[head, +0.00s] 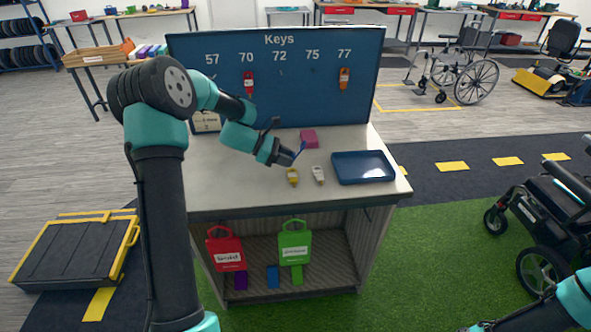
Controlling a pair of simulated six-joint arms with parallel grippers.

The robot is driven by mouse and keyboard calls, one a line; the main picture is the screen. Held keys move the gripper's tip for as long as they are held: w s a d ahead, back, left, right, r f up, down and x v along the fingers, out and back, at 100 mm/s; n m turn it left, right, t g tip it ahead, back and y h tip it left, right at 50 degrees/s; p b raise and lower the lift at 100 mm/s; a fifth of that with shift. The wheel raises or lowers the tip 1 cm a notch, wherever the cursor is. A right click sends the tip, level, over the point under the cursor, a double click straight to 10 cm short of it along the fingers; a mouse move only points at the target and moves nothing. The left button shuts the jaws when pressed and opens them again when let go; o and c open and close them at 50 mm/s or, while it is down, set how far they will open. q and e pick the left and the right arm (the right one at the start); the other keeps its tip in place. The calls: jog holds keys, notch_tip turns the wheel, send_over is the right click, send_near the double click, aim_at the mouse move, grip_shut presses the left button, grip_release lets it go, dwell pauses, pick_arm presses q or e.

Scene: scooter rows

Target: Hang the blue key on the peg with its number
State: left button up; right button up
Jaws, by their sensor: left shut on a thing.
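My left gripper (291,157) is above the table top, pointing right, and is shut on the blue key (300,149). Only a small part of the blue key shows; its number cannot be read. The blue Keys board (280,104) stands at the back of the table with the numbers 57, 70, 72, 75 and 77. A red key (248,84) hangs under 70 and an orange key (344,78) under 77. No key shows under 72 or 75; my left arm covers part of the area below 57. My right gripper is not in view.
A yellow key (293,177) and a white key (318,175) lie on the table (230,180) near the gripper. A blue tray (362,167) sits on the right and a pink block (309,139) near the board. A small card (206,122) stands at back left.

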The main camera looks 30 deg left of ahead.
pick_arm(q)
jog(key=a+r+n+t+y, duration=0.4)
jog(key=a, duration=0.5)
jog(key=s+a+r+n+t+y, duration=0.1)
jog(key=a+r+n+t+y, duration=0.3)
jog(key=a, duration=0.6)
jog(key=a+r+n+t+y, duration=0.4)
jog(key=a+n+t+y, duration=0.1)
jog(key=a, duration=0.5)
jog(key=shift+s+r+n+y, duration=0.15)
jog(key=shift+s+n+y, duration=0.1)
jog(key=shift+n+y, duration=0.2)
jog(key=shift+w+a, duration=0.15)
jog(key=shift+w, duration=0.05)
jog(key=w+a+f, duration=0.1)
jog(key=w+a, duration=0.5)
jog(key=w, duration=0.1)
jog(key=shift+w+f, duration=0.35)
jog(key=shift+f, duration=0.05)
jog(key=shift+f, duration=0.1)
